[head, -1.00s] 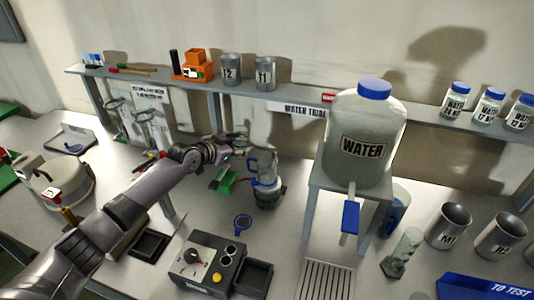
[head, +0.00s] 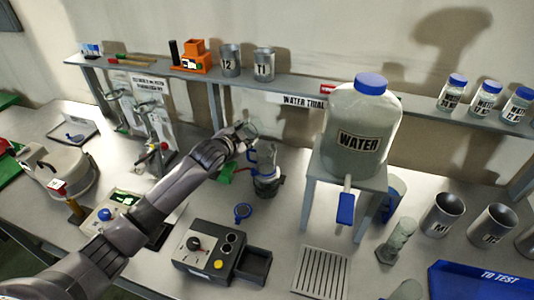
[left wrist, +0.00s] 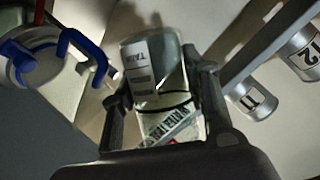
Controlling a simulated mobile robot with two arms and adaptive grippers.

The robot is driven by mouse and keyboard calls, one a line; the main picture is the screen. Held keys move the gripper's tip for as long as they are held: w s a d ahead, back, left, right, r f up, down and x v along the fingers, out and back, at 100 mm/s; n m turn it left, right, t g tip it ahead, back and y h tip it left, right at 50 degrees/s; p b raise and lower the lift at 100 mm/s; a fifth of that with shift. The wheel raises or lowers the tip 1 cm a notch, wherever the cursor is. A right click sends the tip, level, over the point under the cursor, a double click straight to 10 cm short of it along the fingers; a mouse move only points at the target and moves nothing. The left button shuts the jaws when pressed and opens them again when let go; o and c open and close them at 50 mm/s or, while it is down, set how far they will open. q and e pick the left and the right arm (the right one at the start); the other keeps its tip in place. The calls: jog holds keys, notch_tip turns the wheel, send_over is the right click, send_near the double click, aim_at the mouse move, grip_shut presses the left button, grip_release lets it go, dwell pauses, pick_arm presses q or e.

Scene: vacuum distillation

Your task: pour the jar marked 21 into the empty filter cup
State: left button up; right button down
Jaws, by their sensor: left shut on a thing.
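My left gripper (head: 244,134) is shut on a clear glass jar (left wrist: 158,80), with one finger on each side of it in the left wrist view. The jar looks tilted; I cannot read a 21 on it. In the head view the jar (head: 250,128) is small and partly hidden by the gripper. The filter cup (head: 267,157) appears to be the clear top of the filter apparatus, with a blue clamp, just right of and below the gripper. The round vessel with blue clamps (left wrist: 24,62) at left in the wrist view seems to be it. My right gripper is not in view.
A large water tank (head: 358,135) on a stand is right of the filter. A shelf (head: 300,97) with metal cups marked 12 (head: 230,62) and 11 (head: 264,65) runs behind.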

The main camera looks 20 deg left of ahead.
pick_arm(q)
jog(key=shift+r, duration=0.1)
jog(key=shift+a+r+m+t+b, duration=0.1)
jog(key=shift+r+m+t+b, duration=0.05)
jog(key=shift+m+t+b, duration=0.15)
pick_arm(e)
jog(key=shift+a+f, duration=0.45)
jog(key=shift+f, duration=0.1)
pick_arm(q)
jog(key=shift+r+y, duration=0.1)
jog(key=shift+y, duration=0.2)
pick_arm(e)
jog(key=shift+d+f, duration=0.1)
pick_arm(q)
jog(key=shift+r+m+b, duration=0.1)
jog(key=shift+m+b, duration=0.2)
jog(key=shift+b, duration=0.1)
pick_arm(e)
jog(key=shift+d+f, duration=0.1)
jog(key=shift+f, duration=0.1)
pick_arm(q)
jog(key=shift+r, duration=0.1)
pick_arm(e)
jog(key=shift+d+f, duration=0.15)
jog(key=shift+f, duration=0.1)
